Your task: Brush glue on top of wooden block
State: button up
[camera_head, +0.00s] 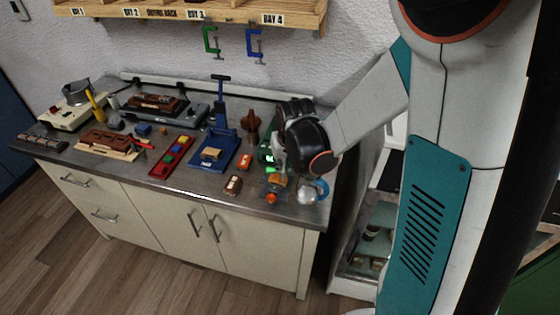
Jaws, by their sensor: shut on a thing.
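My gripper (276,166) is at the right part of the bench, pointing down, with my dark wrist covering most of it. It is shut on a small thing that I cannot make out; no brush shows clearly. A small brown block (277,180) lies just below the fingers; whether they touch it, I cannot tell. A tan wooden block (211,153) rests on the base of a blue press (221,130), left of my gripper. A round, pale, glassy pot (313,191) with blue stands right of my gripper, near the front edge. Which block is for glue is unclear.
A red tray (172,156) with coloured blocks, a brown wooden assembly (107,142) and a cream hotplate (67,116) stand to the left. Small orange (245,161) and brown-white (233,185) pieces lie near my gripper. A shelf (180,12) and clamps (254,44) hang above.

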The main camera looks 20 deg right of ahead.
jog(key=shift+s+d, duration=0.15)
jog(key=shift+d, duration=0.05)
jog(key=shift+a, duration=0.1)
jog(key=shift+w+a+f, duration=0.1)
jog(key=shift+w+a, duration=0.5)
jog(key=shift+a, duration=0.1)
notch_tip(320, 180, up, 7)
jog(key=p, duration=0.4)
